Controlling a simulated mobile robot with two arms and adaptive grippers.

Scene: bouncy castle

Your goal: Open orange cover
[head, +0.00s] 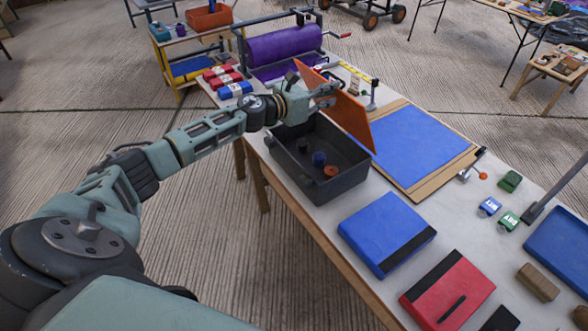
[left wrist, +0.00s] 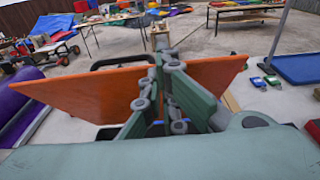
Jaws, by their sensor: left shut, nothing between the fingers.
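The orange cover (head: 343,108) stands steeply tilted up along the far side of a dark grey box (head: 309,190) on the table. The box is open, and a few small dark items and an orange-red one lie inside. My left gripper (head: 328,92) is over the box at the cover's upper part. Its fingers are shut and empty, in front of the cover or touching it; I cannot tell which. In the left wrist view the cover (left wrist: 88,100) spreads on both sides behind the fingers (left wrist: 165,95). My right gripper is not in view.
The table (head: 322,217) also holds a purple roller (head: 284,44) at the back, a blue sheet on a board (head: 412,146) beside the box, and blue (head: 386,233) and red (head: 447,290) folded pieces in front.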

